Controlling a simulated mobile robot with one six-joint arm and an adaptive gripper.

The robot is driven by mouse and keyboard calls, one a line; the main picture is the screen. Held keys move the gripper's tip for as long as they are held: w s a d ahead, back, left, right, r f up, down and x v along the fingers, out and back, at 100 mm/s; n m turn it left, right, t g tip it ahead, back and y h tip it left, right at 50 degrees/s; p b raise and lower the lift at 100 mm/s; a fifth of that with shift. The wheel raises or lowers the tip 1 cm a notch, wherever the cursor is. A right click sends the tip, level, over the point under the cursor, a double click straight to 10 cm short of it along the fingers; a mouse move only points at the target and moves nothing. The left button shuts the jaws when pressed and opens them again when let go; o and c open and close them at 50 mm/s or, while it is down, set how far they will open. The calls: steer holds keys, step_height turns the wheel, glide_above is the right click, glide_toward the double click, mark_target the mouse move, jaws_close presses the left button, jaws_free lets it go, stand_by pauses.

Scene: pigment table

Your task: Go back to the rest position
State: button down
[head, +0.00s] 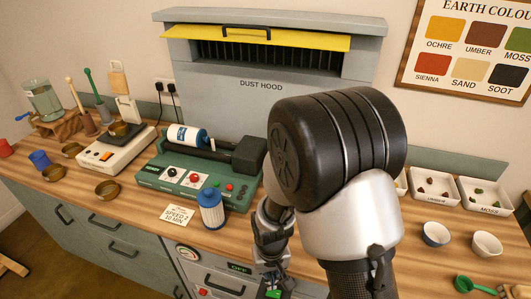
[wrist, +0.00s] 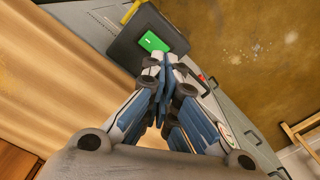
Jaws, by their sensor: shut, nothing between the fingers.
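My gripper (head: 275,281) points down in front of the bench's front edge, right of the middle in the head view. In the wrist view my gripper (wrist: 166,62) has its fingers together, with nothing between them. Just beyond the fingertips is a green block (wrist: 153,42) on a dark plate (wrist: 125,48). The green block also shows below the gripper in the head view (head: 273,294). I cannot tell whether the fingertips touch it. My arm hides part of the bench to the right.
A wooden bench (head: 135,197) holds a green roller machine (head: 160,174), a blue-and-white jar (head: 211,208), several small bowls and white trays (head: 434,186). A grey dust hood (head: 190,60) stands behind. Drawers (head: 130,243) are below.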

steer(key=s+d+r+m+t, duration=0.1)
steer(key=d+r, duration=0.2)
steer(key=r, duration=0.6)
steer(key=s+d+r+t, duration=0.1)
steer(key=d+r, duration=0.2)
steer(key=r, duration=0.6)
steer(key=s+d+r+m+t, duration=0.1)
steer(key=s+d+r, duration=0.4)
steer(key=s+r, duration=0.6)
steer(key=shift+s+t, duration=0.3)
steer(key=shift+t, duration=0.5)
steer(key=c, duration=2.3)
jaws_free()
steer(key=shift+r, duration=0.1)
